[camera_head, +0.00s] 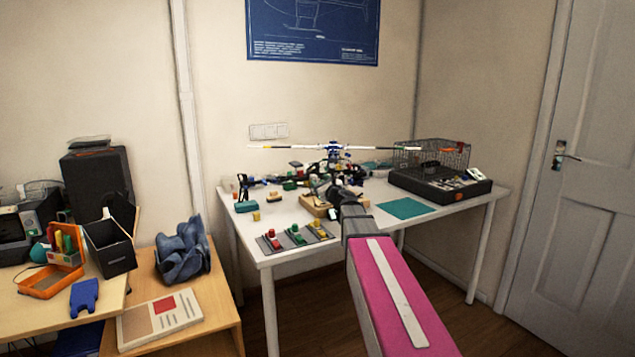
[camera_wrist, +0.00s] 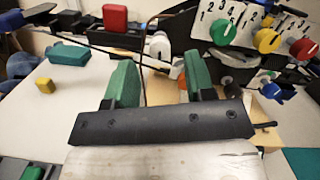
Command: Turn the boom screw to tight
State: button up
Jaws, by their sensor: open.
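In the wrist view my gripper (camera_wrist: 160,62) has two green fingers standing wide apart, with nothing held between them. A white round knob (camera_wrist: 159,45) shows just beyond and between the fingertips, apart from them. A thin black rod (camera_wrist: 110,51) runs behind the left finger toward the middle. A small orange part (camera_wrist: 183,83) shows beside the right finger. I cannot tell for certain which part is the boom screw, nor how it is turned. In the head view the model helicopter (camera_head: 335,152) stands on the white table (camera_head: 375,228), and my arm hides part of its base.
Green (camera_wrist: 222,32), yellow (camera_wrist: 266,40) and red (camera_wrist: 303,49) knobs sit by numbered cards at the upper right. A red block (camera_wrist: 115,18) and teal block (camera_wrist: 69,54) are to the left. A wire cage (camera_head: 430,155) stands at the table's right; a teal mat (camera_head: 404,209) lies flat.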

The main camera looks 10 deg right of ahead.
aim_at(314, 177)
jog(key=v, duration=0.8)
jog(key=w+a+n+y, duration=0.1)
jog(key=w+n, duration=0.1)
jog(key=w, duration=0.1)
jog(key=w+a+r+n+y, duration=0.1)
jog(key=w+n+y, duration=0.1)
jog(key=w+n, duration=0.1)
jog(key=w+a+n+y, duration=0.1)
jog(key=w+n, duration=0.1)
jog(key=w, duration=0.2)
jog(key=shift+w+a+r+y, duration=0.1)
jog(key=shift+a+r+y, duration=0.05)
jog(key=shift+a+y, duration=0.15)
jog(key=shift+c, duration=0.4)
grip_shut()
